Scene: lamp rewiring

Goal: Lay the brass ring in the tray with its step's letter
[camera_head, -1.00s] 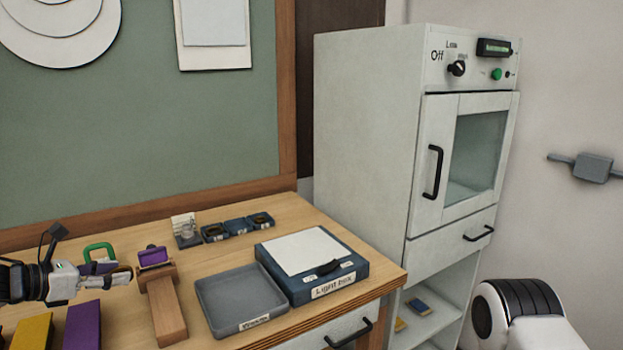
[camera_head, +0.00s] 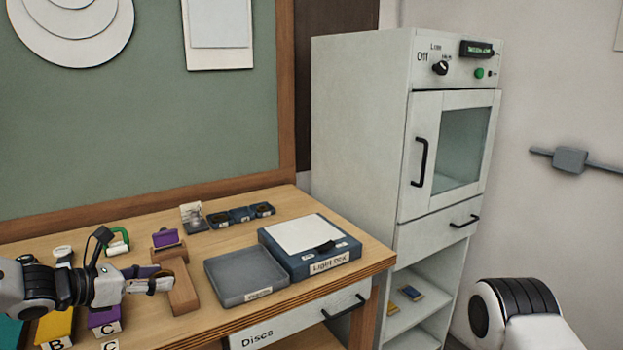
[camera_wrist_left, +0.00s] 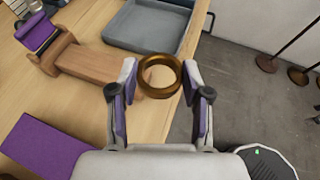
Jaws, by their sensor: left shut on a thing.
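My left gripper (camera_head: 165,284) is shut on the brass ring, which shows clearly in the left wrist view (camera_wrist_left: 158,93) between the fingertips. It holds the ring above the bench's front part, in front of the wooden stand (camera_head: 184,298). At the lower left, a yellow piece (camera_head: 54,322) bears the letter B and a purple piece (camera_head: 104,316) bears the letter C. My arm hides part of these pieces. My right gripper is out of view.
A grey tray (camera_head: 245,294) with an unreadable label lies right of the stand, beside the blue light box (camera_head: 325,262). A white cabinet (camera_head: 360,150) stands right of the bench.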

